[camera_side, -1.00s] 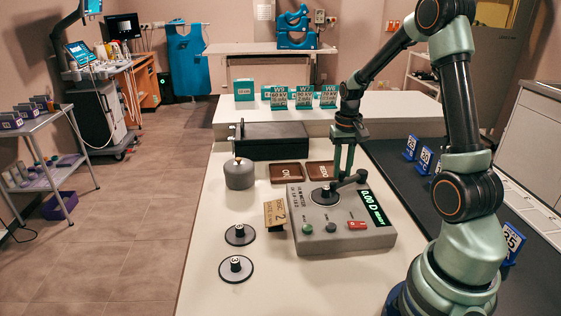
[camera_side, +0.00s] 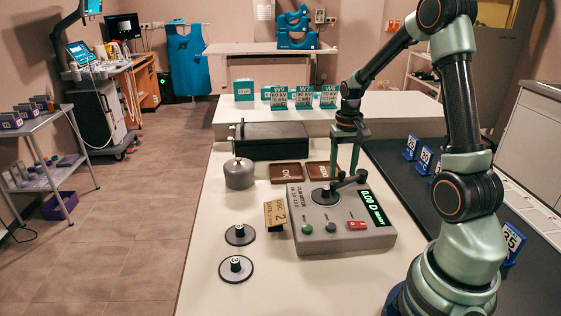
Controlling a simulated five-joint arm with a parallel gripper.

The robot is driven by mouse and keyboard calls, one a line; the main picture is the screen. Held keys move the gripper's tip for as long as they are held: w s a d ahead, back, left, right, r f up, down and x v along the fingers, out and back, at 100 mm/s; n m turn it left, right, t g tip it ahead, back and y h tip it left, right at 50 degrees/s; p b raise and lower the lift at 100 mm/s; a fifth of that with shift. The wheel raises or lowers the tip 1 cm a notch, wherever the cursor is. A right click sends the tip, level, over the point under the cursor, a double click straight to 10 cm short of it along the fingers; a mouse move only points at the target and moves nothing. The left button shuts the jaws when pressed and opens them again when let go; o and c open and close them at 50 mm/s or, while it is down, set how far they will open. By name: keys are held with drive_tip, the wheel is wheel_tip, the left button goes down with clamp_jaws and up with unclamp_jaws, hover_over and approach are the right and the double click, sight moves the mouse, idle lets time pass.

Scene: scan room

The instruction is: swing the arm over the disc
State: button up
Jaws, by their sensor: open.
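The grey instrument (camera_side: 345,240) stands on the white bench, with its green display (camera_side: 374,207) reading "0.00 D READY". A dark round disc (camera_side: 319,198) lies on its top. The instrument's dark swing arm (camera_side: 350,181) runs from a pivot at the right, and its free end reaches to the disc's upper right edge. Whether that end touches the disc I cannot tell. My gripper (camera_side: 345,174) points down with its fingers apart, just above and behind the swing arm. It holds nothing that I can see.
Two black discs with knobs (camera_side: 240,234) (camera_side: 236,269) lie at the front left. A grey weight (camera_side: 239,174), two brown trays (camera_side: 285,172) (camera_side: 318,172), a black box (camera_side: 280,140) and a date card (camera_side: 275,214) surround the instrument. Blue number tags stand right.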

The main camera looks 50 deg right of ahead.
wheel_tip(320, 180, up, 12)
idle(0.5)
drive_tip(key=s+a+r+n+t, duration=0.1)
drive_tip(key=a+n, duration=0.3)
drive_tip(key=a, duration=0.7)
drive_tip(key=s+a+r+n+t, duration=0.2)
drive_tip(key=s+a+n+t, duration=0.1)
drive_tip(key=a, duration=0.9)
drive_tip(key=shift+s+n+t, duration=0.2)
drive_tip(key=shift+n+t, duration=0.5)
drive_tip(key=shift+t, duration=0.1)
drive_tip(key=shift+r, duration=0.1)
